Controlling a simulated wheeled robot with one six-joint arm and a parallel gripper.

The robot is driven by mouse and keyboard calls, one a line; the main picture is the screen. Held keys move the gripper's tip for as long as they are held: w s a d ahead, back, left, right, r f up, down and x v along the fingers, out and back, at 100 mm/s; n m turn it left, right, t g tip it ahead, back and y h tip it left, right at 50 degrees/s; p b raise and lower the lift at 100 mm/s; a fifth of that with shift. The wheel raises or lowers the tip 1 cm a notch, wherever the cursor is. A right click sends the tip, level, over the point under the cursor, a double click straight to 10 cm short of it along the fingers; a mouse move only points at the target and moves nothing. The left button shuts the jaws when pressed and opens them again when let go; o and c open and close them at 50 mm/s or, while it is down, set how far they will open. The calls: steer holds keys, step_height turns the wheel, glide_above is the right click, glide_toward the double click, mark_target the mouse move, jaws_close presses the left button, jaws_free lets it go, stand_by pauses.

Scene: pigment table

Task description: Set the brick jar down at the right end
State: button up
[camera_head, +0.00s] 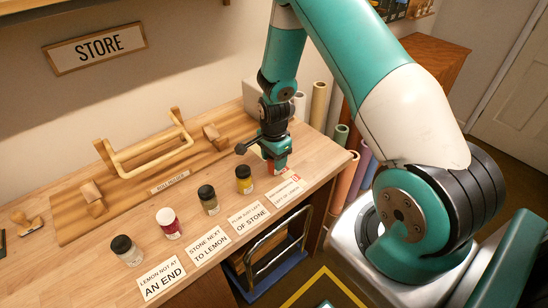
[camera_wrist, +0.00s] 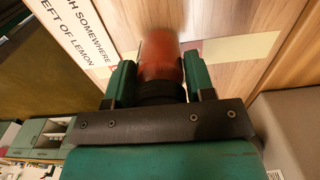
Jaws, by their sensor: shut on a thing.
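My gripper (camera_head: 275,158) is shut on the brick jar (camera_wrist: 162,58), a red jar with a black lid. In the wrist view the jar sits between the two teal fingers. In the head view the gripper hides most of the jar, and a bit of red shows beside the fingers. The gripper is low over the table (camera_head: 325,160), at the right end of the jar row, right of the yellow jar (camera_head: 244,181). I cannot tell whether the jar's base touches the wood.
Left of the yellow jar stand an olive-grey jar (camera_head: 208,201), a plum jar (camera_head: 169,224) and a pale grey jar (camera_head: 127,251). Printed cards (camera_head: 208,246) lie along the front edge. A wooden rack (camera_head: 150,150) is behind. Paper rolls (camera_head: 319,105) stand past the table's right end.

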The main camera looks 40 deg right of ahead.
steer(key=o, duration=1)
steer(key=shift+c, duration=0.2)
steer(key=shift+r, duration=0.2)
step_height(320, 180, up, 11)
steer(key=b, duration=0.3)
steer(key=s+a+r+n+y, duration=0.1)
steer(key=s+a+r+n, duration=0.3)
steer(key=a+r+n, duration=0.25)
steer(key=s+a+r+n+y, duration=0.1)
steer(key=s+a+r+n, duration=0.35)
steer(key=a, duration=0.35)
steer(key=s+a+r+n+y+b, duration=0.1)
steer(key=s+a+r+n, duration=0.1)
steer(key=s+a+n, duration=0.2)
steer(key=s+a+r+n+y+b, duration=0.1)
steer(key=s+a+n, duration=0.3)
steer(key=s+n, duration=0.5)
steer(key=shift+s+r+n, duration=0.3)
steer(key=shift+s+r, duration=0.05)
steer(key=shift+r, duration=0.2)
